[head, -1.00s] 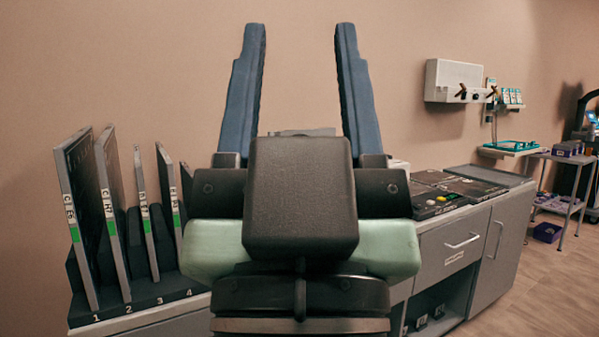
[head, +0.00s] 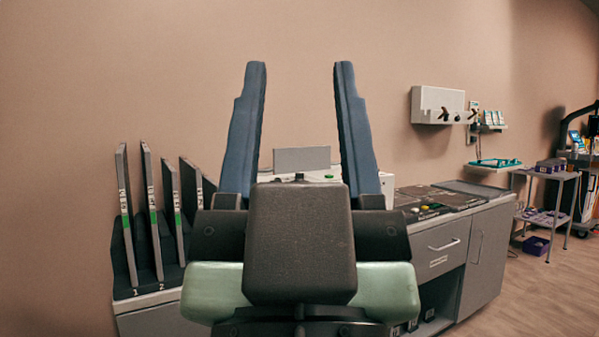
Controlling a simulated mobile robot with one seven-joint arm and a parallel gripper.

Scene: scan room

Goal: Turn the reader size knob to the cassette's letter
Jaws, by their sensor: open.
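My gripper (head: 300,66) is large in the middle of the head view, its two blue fingers pointing up and spread wide with nothing between them. Behind the fingers, on the counter, stands a white machine (head: 345,172) with a grey upright plate (head: 302,160) and a small green spot; it may be the reader. My gripper hides much of it, and I cannot make out a size knob. Several upright cassettes (head: 126,215) stand at the left in a dark numbered rack (head: 130,292). They carry white and green labels; the letters are too small to read surely.
A grey cabinet (head: 480,262) with a dark panel of buttons (head: 425,212) on top runs to the right. A white box (head: 437,104) with dark knobs hangs on the wall. A trolley (head: 549,176) stands beyond, with open floor in front.

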